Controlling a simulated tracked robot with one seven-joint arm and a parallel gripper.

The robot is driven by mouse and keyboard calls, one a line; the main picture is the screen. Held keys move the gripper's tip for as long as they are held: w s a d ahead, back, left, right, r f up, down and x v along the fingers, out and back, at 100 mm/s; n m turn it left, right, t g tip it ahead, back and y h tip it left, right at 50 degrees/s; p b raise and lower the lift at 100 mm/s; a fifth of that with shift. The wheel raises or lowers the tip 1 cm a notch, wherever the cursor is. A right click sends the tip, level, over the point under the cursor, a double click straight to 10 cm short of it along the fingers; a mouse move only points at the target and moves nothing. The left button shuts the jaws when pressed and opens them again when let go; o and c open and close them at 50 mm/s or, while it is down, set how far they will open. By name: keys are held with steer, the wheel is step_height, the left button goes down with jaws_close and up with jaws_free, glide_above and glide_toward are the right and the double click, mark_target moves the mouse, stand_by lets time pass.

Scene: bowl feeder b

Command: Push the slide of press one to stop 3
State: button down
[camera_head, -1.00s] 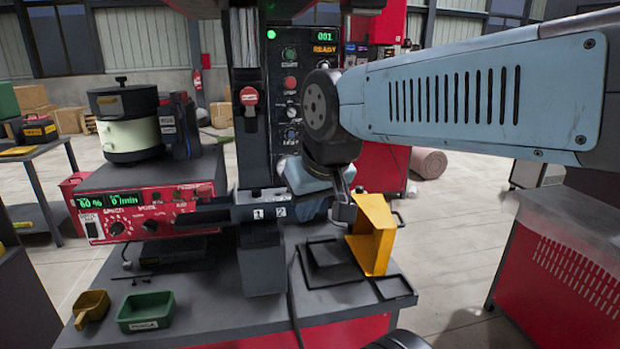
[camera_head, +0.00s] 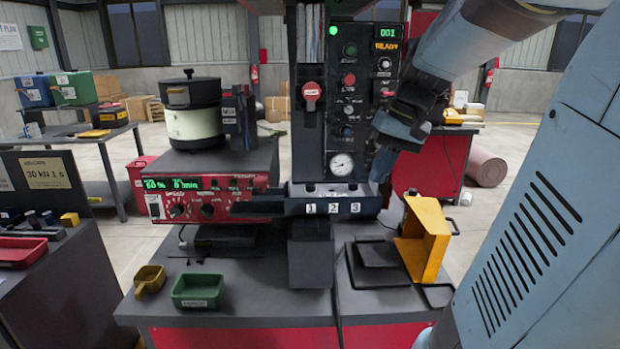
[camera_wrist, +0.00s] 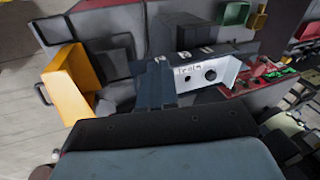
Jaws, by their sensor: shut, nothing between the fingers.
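Press one (camera_head: 325,110) is the tall dark column with a control panel, a round gauge and a green "001" display. Low on its front is a dark rail (camera_head: 368,206) with white plates marked 1, 2 and 3, all visible in the head view. The slide cannot be told apart clearly from the rail there. My gripper (camera_head: 379,184) is shut and empty, just above the right end of the rail near plate 3; contact cannot be told. In the wrist view, my gripper's dark fingers (camera_wrist: 155,86) reach beside a pale block with holes (camera_wrist: 208,75).
A yellow angled guard (camera_head: 426,238) stands right of the rail. A red feeder controller (camera_head: 205,192) with a bowl (camera_head: 196,122) on it is to the left. A green tray (camera_head: 198,290) and a yellow scoop (camera_head: 150,280) lie on the front left of the bench.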

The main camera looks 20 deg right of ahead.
steer(key=w+d+f+m+t+y, duration=0.1)
steer(key=w+d+y, duration=0.25)
steer(key=d, duration=0.65)
steer(key=w+d+f+y, duration=0.15)
steer(key=w+d, duration=0.25)
steer(key=d, duration=0.6)
steer(key=w+a+f, duration=0.3)
steer(key=a+f, duration=0.2)
steer(key=a, duration=0.6)
steer(key=shift+a+f+y, duration=0.2)
steer(key=shift+f+y, duration=0.15)
steer(key=shift+y, duration=0.05)
